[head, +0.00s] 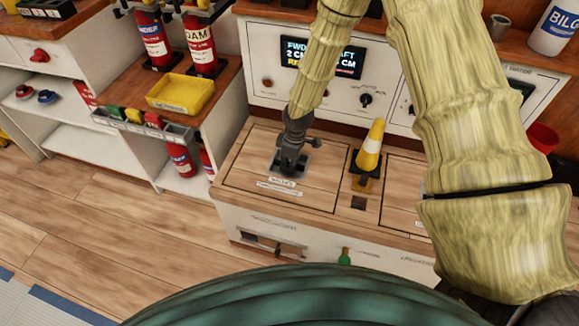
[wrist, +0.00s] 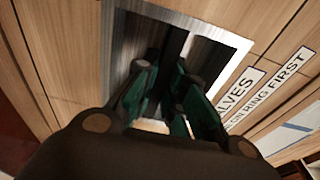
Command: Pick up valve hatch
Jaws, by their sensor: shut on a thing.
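The valve hatch (head: 320,181) is a wooden panel set flush in the low wooden counter, with white labels near its front edge. It also fills much of the wrist view (wrist: 62,62), where the labels read in part "VALVES" and "RING FIRST". A metal-framed dark recess (wrist: 228,42) sits in the panel. My gripper (head: 289,163) points down into this recess. In the wrist view its dark green fingers (wrist: 168,88) are inside the recess, shut on the hatch's grip part.
A white control panel (head: 335,92) with a display rises behind. A yellow tray (head: 180,94) and fire extinguishers (head: 200,45) are at left. The floor (head: 100,225) at left is clear.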

